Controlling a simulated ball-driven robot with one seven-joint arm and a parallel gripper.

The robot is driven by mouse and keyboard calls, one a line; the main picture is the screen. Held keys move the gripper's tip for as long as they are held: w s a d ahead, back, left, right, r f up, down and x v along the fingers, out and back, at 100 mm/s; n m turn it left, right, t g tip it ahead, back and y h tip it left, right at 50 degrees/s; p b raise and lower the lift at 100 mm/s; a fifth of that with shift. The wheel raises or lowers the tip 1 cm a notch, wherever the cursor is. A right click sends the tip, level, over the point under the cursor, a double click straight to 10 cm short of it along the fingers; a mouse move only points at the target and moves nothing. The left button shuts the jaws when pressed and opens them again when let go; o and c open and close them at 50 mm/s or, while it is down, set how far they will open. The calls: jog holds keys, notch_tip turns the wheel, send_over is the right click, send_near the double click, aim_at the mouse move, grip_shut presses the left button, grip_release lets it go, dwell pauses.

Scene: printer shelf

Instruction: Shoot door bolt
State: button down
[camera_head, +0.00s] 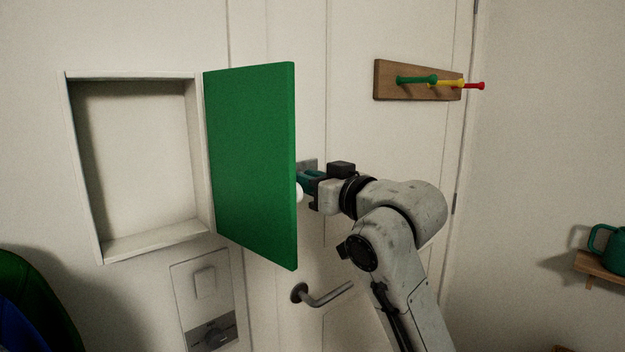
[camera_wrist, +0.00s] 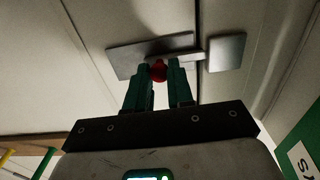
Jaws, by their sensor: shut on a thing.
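The door bolt is a grey plate (camera_wrist: 125,58) with a light bar (camera_wrist: 192,57) and a red knob (camera_wrist: 159,73). A separate grey keeper plate (camera_wrist: 228,52) sits at the right in the wrist view; the bar's end lies at or close to its edge, and I cannot tell whether it enters. My gripper (camera_wrist: 163,67) has its teal fingers shut on the red knob. In the head view my gripper (camera_head: 307,180) is at the white door (camera_head: 285,35), partly behind the green panel, with a bit of the bolt's grey plate (camera_head: 309,163) showing.
An open green cabinet door (camera_head: 250,160) with a white knob (camera_head: 299,193) stands close left of my gripper. A lever handle (camera_head: 320,296) is below. A peg rack (camera_head: 390,90) hangs upper right.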

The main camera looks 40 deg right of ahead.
jog(key=c, duration=1)
grip_release()
jog(key=shift+a, duration=0.25)
jog(key=s, duration=0.3)
jog(key=s+b, duration=0.1)
jog(key=s, duration=0.6)
jog(key=shift+s+d+b, duration=0.25)
jog(key=shift+s+b, duration=0.05)
jog(key=shift+s, duration=0.05)
